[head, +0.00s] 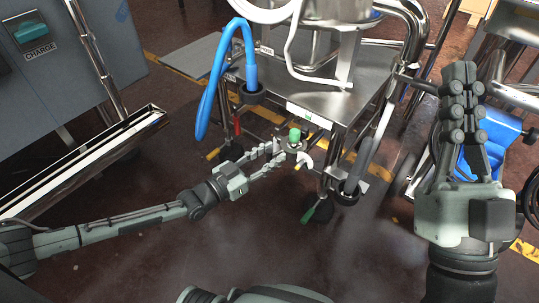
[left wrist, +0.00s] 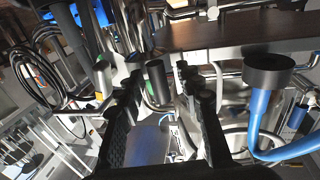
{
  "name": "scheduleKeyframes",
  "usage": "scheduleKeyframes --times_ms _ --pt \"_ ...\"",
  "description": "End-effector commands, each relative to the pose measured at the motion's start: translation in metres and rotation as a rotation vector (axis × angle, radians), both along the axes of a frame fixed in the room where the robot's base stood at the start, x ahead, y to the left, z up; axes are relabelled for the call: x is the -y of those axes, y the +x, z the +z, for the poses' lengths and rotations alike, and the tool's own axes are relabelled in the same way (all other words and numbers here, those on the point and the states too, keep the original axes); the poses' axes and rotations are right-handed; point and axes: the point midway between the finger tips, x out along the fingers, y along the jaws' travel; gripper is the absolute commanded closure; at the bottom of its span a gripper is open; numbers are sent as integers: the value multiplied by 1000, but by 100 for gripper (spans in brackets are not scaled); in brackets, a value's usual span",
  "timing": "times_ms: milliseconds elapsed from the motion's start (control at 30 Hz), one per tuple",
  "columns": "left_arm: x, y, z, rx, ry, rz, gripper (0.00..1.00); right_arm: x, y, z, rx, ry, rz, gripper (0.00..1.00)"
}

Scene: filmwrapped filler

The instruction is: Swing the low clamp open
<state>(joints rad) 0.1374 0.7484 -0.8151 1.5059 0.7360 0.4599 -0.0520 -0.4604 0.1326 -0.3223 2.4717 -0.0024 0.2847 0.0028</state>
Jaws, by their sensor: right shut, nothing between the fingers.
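Beneath the steel cart top, a small fitting with a green cap (head: 295,135) and a white curved piece with a yellow tip (head: 304,161) sits at the front. It may be the low clamp; its parts are too small to tell how it is closed. My left gripper (head: 281,153) reaches in from the left, its fingers apart and pointing at this fitting. In the left wrist view the fingers (left wrist: 160,77) stand open, with a dark cylinder (left wrist: 158,82) seen between them; contact cannot be told. My right gripper (head: 460,78) is shut and empty, raised at the right, away from the fitting.
The steel cart top (head: 325,100) overhangs the fitting. A blue hose (head: 213,88) loops at its left; a dark hose (head: 378,135) hangs at its right. A grey cabinet (head: 60,60) stands left. The floor in front is clear.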

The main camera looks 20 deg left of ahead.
Motion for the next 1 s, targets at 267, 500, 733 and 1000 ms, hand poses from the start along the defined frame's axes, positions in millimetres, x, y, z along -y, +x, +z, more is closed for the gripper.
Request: scheduleKeyframes --times_ms 267,500,733,1000 --pt "0 0 0 0 0 0 86 0 0 0 0 0 0 100" --pt "-1 0 0 0 1 1 100 0 0 0 -1 0 0 100" --pt "-1 0 0 0 1 2 100 0 0 0 -1 0 0 100" --pt "-5 -2 0 0 4 3 100 -1 2 -1 -11 -4 0 100"
